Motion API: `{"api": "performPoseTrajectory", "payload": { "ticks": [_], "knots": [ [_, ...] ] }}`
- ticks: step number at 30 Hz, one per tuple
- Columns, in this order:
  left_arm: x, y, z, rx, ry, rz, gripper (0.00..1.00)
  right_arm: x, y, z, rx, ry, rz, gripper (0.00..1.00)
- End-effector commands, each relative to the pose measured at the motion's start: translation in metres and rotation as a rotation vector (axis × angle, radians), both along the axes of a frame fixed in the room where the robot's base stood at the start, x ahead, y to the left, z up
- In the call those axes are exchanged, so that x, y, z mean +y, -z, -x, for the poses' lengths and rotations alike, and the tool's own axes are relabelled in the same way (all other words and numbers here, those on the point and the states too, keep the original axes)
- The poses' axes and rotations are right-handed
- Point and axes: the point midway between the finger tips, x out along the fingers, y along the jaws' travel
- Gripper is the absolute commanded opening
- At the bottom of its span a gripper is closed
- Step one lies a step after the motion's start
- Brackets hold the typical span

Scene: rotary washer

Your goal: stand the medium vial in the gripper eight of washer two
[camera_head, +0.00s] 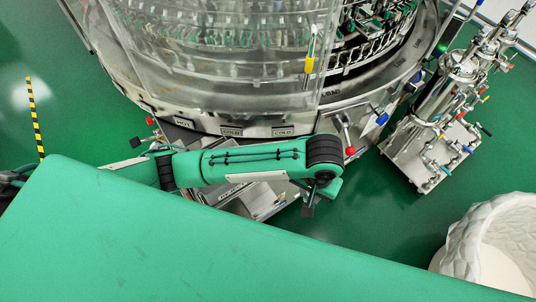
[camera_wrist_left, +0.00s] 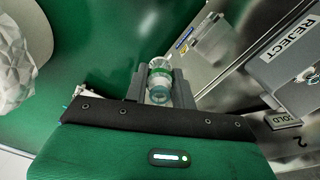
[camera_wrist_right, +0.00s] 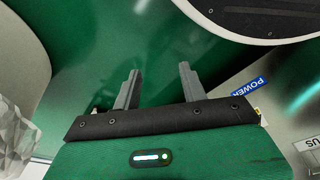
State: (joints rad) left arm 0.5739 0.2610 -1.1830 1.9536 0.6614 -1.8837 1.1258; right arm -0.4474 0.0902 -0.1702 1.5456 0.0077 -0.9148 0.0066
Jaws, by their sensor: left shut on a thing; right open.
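The vial (camera_wrist_left: 160,93) is small, clear glass with a green band, held between the fingers of my left gripper (camera_wrist_left: 160,88) in the left wrist view. In the head view the left arm reaches in front of the washer, and its gripper (camera_head: 308,208) shows only partly below the wrist; the vial cannot be made out there. The rotary washer (camera_head: 230,108) fills the top of the head view, with a ring of metal grippers (camera_head: 375,45) at its open right part. I cannot tell which is gripper eight. My right gripper (camera_wrist_right: 157,85) is open and empty in the right wrist view.
A clear guard (camera_head: 215,50) covers much of the washer's front. A red-knobbed lever (camera_head: 349,149) stands beside my left arm. A steel filter stand (camera_head: 440,120) is at right, and a white textured bin (camera_head: 495,245) at lower right. Green floor lies between.

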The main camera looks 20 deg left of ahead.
Motion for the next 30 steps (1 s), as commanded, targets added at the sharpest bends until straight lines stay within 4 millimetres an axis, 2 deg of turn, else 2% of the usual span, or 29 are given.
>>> {"api": "performPoseTrajectory", "payload": {
  "ticks": [2,5,18,24,30],
  "knots": [
    [0.004,0.002,-0.004,-0.002,0.0,-0.002,0.05,0.0,-0.002,-0.001,-0.001,0.0,0.0,0.43],
    [0.021,0.002,-0.017,-0.003,-0.003,-0.003,0.05,0.0,-0.003,-0.002,-0.002,0.001,-0.001,0.43],
    [0.115,0.001,-0.09,-0.004,-0.005,-0.002,0.05,0.001,-0.007,-0.003,-0.002,0.001,-0.002,0.43],
    [0.15,0.001,-0.117,-0.002,-0.002,-0.003,0.05,0.001,-0.008,-0.004,-0.001,0.001,-0.001,0.43],
    [0.152,0.02,-0.119,-0.001,0.001,0.001,0.05,0.002,-0.012,-0.005,-0.002,0.002,-0.003,0.43]
  ]
}}
